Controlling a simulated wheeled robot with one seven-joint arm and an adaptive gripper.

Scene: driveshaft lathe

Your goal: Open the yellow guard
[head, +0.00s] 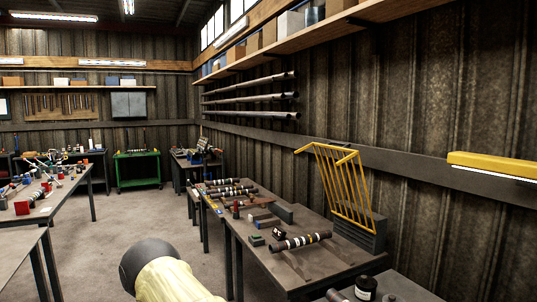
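The yellow guard (345,190) is a frame of yellow bars at the right, at the wall side of the right-hand workbench. It stands raised and leans, with its lower end by a grey slatted box (362,232). I cannot tell how it is hinged. My gripper is not in view. A part of my arm, pale with a dark rounded end, shows at the bottom centre, well to the left of the guard and apart from it.
A yellow-topped lamp (495,166) juts from the right wall. A table (60,200) stands left, a green cart (137,168) at the back. The floor (140,215) between is clear.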

